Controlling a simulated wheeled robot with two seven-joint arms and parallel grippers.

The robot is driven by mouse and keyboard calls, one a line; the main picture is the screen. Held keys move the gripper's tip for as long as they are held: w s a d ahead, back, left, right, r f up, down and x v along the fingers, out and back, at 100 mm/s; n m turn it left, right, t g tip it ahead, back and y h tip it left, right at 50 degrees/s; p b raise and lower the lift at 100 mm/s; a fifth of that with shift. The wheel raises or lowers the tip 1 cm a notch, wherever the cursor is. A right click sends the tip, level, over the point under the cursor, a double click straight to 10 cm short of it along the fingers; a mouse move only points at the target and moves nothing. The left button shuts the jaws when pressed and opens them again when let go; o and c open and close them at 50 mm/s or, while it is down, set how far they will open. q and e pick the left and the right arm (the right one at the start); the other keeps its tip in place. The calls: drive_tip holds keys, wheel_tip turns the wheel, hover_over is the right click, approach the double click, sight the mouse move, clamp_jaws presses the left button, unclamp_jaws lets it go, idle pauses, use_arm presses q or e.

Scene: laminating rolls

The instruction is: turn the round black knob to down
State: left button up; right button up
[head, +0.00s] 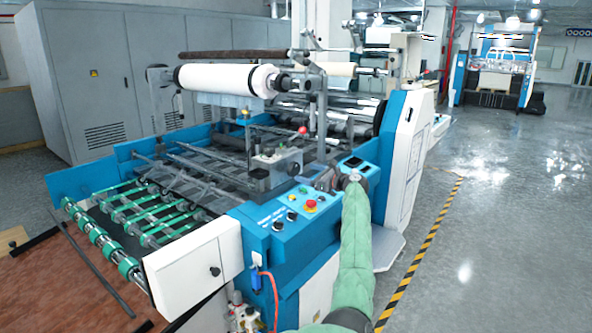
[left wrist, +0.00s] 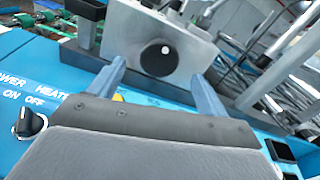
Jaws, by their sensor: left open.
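The round black knob (left wrist: 157,57) sits on the face of a grey metal block in the left wrist view. A white dot on it lies just right of and above its centre in that tilted picture. My left gripper (left wrist: 159,71) is open, one finger on each side of the knob's picture position. The fingers look short of the knob, with no visible contact. In the head view my left gripper (head: 328,181) is right of the grey block (head: 283,165), above the blue panel. The knob is too small to make out surely there. My right gripper is not in view.
A black switch knob (left wrist: 31,122) marked ON OFF is on the blue panel (head: 262,217), near a red button (head: 311,204). A red-tipped lever (head: 302,131) rises behind the block. A white roll (head: 225,79) lies above. Floor to the right is clear.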

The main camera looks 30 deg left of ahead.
sight(296, 169)
use_arm(q)
drive_tip(key=a, duration=0.2)
drive_tip(key=a+p, duration=0.1)
drive_tip(key=a, duration=0.1)
drive_tip(key=shift+w+r, duration=0.15)
drive_tip(key=shift+a+p, duration=0.3)
drive_tip(key=shift+a, duration=0.2)
drive_tip(key=shift+w+a, duration=0.1)
drive_tip(key=shift+a, duration=0.55)
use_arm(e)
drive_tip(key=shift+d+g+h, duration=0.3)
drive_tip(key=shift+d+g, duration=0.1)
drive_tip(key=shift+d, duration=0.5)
use_arm(q)
drive_tip(key=shift+c, duration=0.3)
drive_tip(key=c, duration=0.9)
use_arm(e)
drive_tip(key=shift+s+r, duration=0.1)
